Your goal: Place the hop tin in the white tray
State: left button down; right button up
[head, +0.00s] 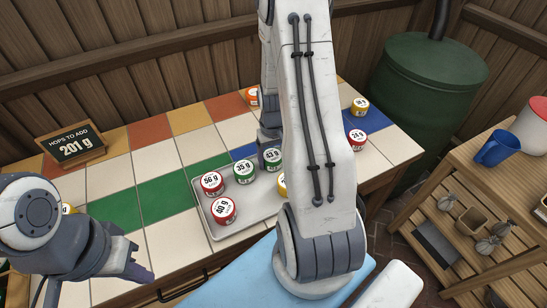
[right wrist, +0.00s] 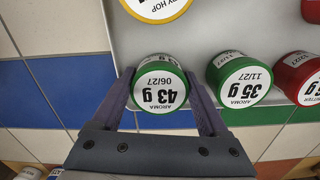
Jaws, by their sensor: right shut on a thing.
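The green hop tin marked 43 g (right wrist: 160,83) is between the two fingers of my right gripper (right wrist: 163,95), which is shut on it. In the head view this tin (head: 271,158) shows at the far edge of the white tray (head: 252,229), partly behind my right arm. I cannot tell if it touches the tray floor. A green 35 g tin (head: 244,172), a red 56 g tin (head: 212,184) and a red 40 g tin (head: 223,211) stand in the tray. A yellow tin (right wrist: 157,8) is there too. My left gripper (head: 138,272) is at lower left; its fingers are unclear.
A sign (head: 71,147) reads "HOPS TO ADD 201 g". An orange tin (head: 252,96), a yellow tin (head: 360,107) and a red tin (head: 357,139) stand on the tiled table outside the tray. A yellow tin (head: 69,208) is near my left arm. The left tiles are mostly clear.

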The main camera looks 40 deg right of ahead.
jog(key=shift+f, duration=0.15)
jog(key=o, duration=1.1)
